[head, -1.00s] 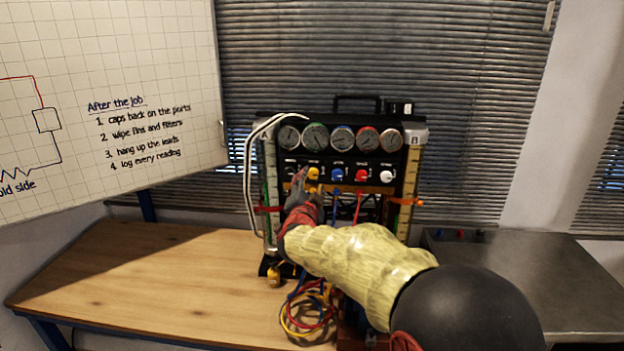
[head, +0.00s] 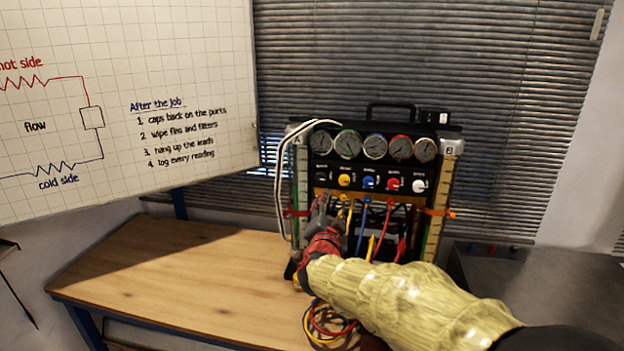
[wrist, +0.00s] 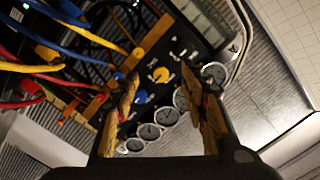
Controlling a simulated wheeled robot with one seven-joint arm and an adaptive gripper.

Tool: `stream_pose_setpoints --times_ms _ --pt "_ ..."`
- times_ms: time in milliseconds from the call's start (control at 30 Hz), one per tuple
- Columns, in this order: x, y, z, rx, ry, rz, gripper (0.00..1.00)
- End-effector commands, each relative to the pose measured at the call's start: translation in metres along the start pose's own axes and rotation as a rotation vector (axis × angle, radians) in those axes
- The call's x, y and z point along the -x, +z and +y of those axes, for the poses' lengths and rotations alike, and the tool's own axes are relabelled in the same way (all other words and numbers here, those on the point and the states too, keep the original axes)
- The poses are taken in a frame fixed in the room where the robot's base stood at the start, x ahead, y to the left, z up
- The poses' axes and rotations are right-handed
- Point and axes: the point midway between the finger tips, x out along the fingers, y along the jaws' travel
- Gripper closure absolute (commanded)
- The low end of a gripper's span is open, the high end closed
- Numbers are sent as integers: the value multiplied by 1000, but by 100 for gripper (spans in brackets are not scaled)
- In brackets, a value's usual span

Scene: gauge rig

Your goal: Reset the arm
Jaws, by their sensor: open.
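My gripper (head: 322,208) is in front of the lower left part of the gauge rig (head: 376,160), just below the row of knobs. In the wrist view my gripper (wrist: 160,112) is open, its two fingers apart with nothing held between them. Past the fingers are the yellow knob (wrist: 159,75), the blue knob (wrist: 141,97) and several round gauges (wrist: 150,131). My yellow-sleeved arm reaches in from the lower right and hides the rig's lower part in the head view.
Coloured leads (head: 366,225) hang from the rig's front, with a loose coil (head: 328,322) below. A wooden bench (head: 190,285) has clear room at left. A whiteboard (head: 120,100) stands at left; a grey worktop (head: 540,280) lies at right.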

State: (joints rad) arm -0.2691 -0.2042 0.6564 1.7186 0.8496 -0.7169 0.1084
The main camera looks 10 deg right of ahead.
Motion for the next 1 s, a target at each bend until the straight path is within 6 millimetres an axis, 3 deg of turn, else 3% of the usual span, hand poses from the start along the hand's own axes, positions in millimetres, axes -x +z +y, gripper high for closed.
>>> stream_pose_setpoints --times_ms 100,200,300,400,567,800,900,1000 --pt "11 60 12 81 -1 -205 56" --pt "41 109 22 181 -13 -420 56" --pt "85 136 34 285 -24 -614 56" --pt "136 146 54 394 -25 -790 56" --pt "229 129 101 581 7 -1030 56" --pt "348 62 180 806 122 -1222 56" --pt "383 30 204 863 172 -1219 56" --pt "395 6 211 879 186 -1151 56"
